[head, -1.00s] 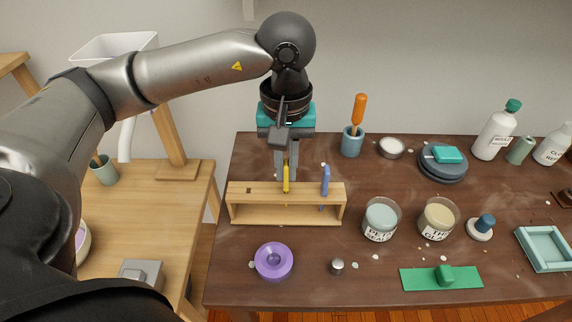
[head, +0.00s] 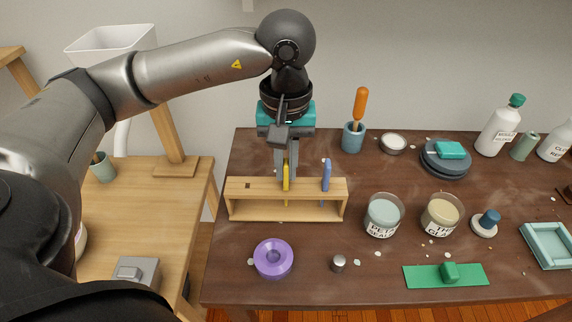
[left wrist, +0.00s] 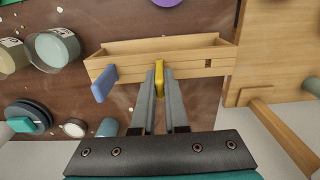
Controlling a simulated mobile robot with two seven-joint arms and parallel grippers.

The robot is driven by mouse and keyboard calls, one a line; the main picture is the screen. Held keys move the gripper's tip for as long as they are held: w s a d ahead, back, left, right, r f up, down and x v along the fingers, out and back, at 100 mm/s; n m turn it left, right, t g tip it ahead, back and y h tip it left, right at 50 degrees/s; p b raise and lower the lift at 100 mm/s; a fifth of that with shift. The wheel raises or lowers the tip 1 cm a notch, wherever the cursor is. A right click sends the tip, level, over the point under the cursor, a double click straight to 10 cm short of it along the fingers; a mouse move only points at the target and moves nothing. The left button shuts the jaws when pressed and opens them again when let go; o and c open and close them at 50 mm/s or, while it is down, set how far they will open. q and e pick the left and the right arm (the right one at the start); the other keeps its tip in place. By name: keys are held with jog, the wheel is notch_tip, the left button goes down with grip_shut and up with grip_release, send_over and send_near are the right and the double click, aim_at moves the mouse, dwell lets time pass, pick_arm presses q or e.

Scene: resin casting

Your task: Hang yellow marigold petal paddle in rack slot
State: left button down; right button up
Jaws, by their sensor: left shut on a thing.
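The yellow paddle (head: 286,178) stands upright at the middle of the wooden rack (head: 240,213), its lower end showing below the rack's top bar. My left gripper (head: 287,172) comes down from above and is shut on its upper part. The left wrist view also shows the yellow paddle (left wrist: 159,76) between the fingertips (left wrist: 160,84), against the rack (left wrist: 200,45). A blue paddle (head: 326,175) hangs in the rack to the right. An empty slot (head: 248,186) shows at the rack's left. My right gripper is not in view.
A purple round mould (head: 273,258) and a small metal cylinder (head: 339,263) lie in front of the rack. Two labelled jars (head: 384,216) stand to the right. A blue cup with an orange-handled tool (head: 353,137) stands behind the rack. Dark table shows between these things.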

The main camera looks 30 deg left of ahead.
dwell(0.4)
pick_arm(q)
jog(key=c, duration=0.9)
grip_release()
jog(key=shift+o, duration=0.2)
